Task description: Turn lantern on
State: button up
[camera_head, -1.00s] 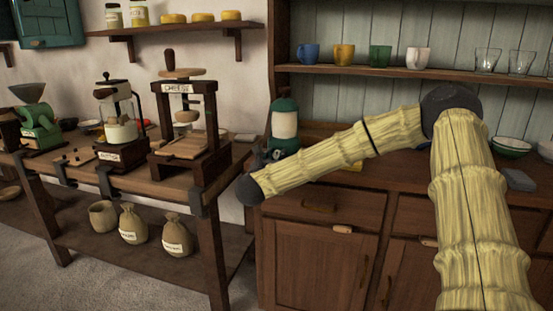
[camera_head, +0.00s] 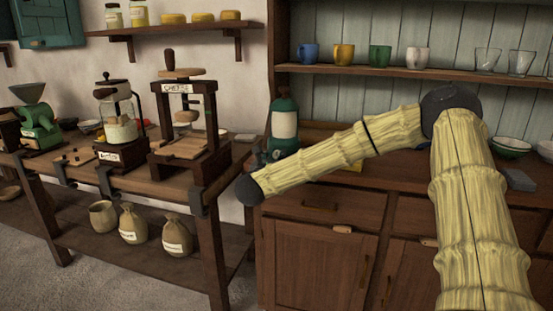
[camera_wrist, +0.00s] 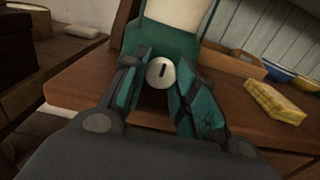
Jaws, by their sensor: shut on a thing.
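The lantern, a green body with a pale glass (camera_head: 284,124), stands on the wooden cabinet's left end. In the wrist view its green base fills the top centre, with a round pale knob (camera_wrist: 161,73) bearing a dark slot on its front. My gripper (camera_wrist: 160,82) has its two teal-padded fingers on either side of this knob, closed on it. In the head view my gripper (camera_head: 262,158) is small and partly hidden beside the lantern's base, behind my arm's end.
A cheese press (camera_head: 185,125) stands on the bench at left. Cups and glasses line the shelf (camera_head: 430,72) above.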

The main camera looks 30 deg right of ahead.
jog(key=o, duration=1)
jog(key=v, duration=1.2)
